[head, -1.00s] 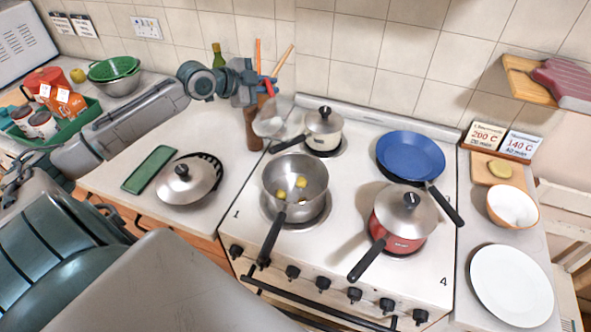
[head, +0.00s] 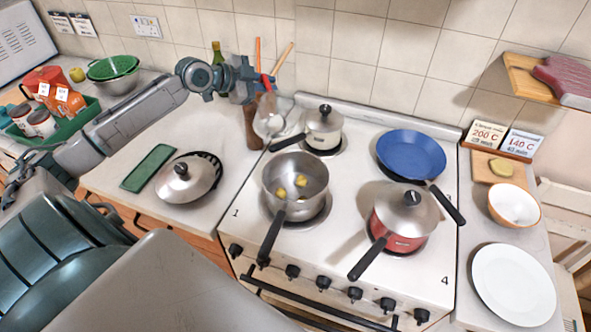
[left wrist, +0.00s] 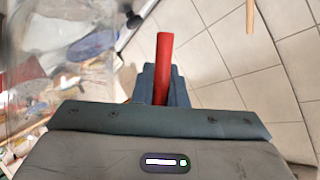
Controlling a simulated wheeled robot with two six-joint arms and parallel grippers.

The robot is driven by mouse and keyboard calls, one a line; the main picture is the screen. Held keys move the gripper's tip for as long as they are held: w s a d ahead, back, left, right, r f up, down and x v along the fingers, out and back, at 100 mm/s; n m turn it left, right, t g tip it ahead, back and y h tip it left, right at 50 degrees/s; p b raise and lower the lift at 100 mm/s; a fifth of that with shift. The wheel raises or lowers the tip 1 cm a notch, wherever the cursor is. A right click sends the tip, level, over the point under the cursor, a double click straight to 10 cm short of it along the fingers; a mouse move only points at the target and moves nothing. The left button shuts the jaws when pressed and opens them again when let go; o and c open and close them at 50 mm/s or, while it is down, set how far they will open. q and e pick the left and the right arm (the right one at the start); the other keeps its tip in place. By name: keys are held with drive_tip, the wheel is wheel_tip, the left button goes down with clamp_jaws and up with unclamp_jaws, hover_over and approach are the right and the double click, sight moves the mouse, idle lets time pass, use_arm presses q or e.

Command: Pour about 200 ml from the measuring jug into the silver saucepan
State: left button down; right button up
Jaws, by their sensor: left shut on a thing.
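The silver saucepan (head: 313,172) stands open on the front left burner, its black handle pointing toward the front. Several yellow pieces lie inside it. My left gripper (head: 262,84) is shut on the red handle of the clear measuring jug (head: 268,108), held up behind and left of the saucepan, apart from it. In the left wrist view the red handle (left wrist: 163,62) runs between the fingers and the clear jug wall (left wrist: 70,50) fills the left side. How much liquid is in the jug is too unclear to tell. My right gripper is not in view.
A lidded cream pan (head: 323,128) stands behind the saucepan, a red lidded pan (head: 403,220) to its right, and a blue frying pan (head: 410,155) at back right. A brown pepper mill (head: 252,130) stands beside the jug. A lid (head: 187,178) lies on the left counter.

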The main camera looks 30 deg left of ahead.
use_arm(q)
drive_tip(key=w+a+f+n+g+h+b, duration=0.1)
drive_tip(key=w+a+n+h+b, duration=0.1)
drive_tip(key=w+a+n+h, duration=0.1)
drive_tip(key=shift+a+f+n+g+h+b, duration=0.3)
drive_tip(key=shift+a+n+g+h+b, duration=0.15)
drive_tip(key=shift+a+n, duration=0.65)
drive_tip(key=shift+r, duration=0.1)
